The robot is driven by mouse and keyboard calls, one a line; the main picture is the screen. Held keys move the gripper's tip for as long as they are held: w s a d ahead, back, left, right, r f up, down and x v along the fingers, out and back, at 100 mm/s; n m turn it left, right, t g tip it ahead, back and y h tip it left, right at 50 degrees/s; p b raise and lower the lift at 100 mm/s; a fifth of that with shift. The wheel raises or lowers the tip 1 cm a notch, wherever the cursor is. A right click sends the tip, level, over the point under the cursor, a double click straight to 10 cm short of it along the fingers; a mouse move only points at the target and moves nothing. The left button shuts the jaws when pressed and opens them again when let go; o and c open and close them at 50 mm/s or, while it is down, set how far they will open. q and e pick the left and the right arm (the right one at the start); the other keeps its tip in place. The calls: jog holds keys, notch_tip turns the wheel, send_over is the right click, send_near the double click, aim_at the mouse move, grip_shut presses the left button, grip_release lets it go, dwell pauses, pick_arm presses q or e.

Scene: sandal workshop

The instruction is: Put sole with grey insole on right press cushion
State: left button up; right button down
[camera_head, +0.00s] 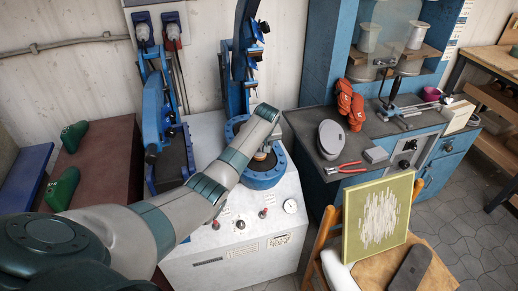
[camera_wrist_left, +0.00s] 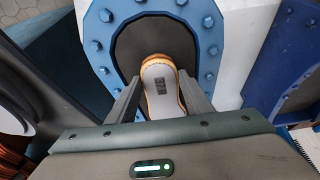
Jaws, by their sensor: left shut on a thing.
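The sole with grey insole (camera_wrist_left: 161,92) has a tan edge and a dark printed mark. It is between the fingers of my left gripper (camera_wrist_left: 159,77), which is shut on it. In the wrist view the sole overlaps the dark pad of the right press cushion (camera_wrist_left: 150,42), inside a blue bolted ring. Whether it touches the pad cannot be told. In the head view my left arm reaches over the blue ring of the right cushion (camera_head: 262,182); the arm hides most of the gripper and sole. My right gripper is not in view.
The left press cushion (camera_head: 172,162) stands beside it on the white machine (camera_head: 268,222). A bench at right holds a grey oval piece (camera_head: 332,138), red pliers (camera_head: 345,168) and red gloves (camera_head: 350,103). A chair in front carries a green-framed panel (camera_head: 377,217) and a dark sole (camera_head: 411,267).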

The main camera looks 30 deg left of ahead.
pick_arm(q)
jog(key=shift+f, duration=0.45)
dwell(0.9)
jog(key=o, duration=1.2)
jog(key=shift+r, duration=0.15)
jog(key=shift+s+d+r, duration=0.1)
jog(key=shift+r, duration=0.15)
jog(key=b+v, duration=0.3)
jog(key=v, duration=1.3)
jog(key=shift+r+b, duration=0.3)
jog(key=shift+b, duration=0.05)
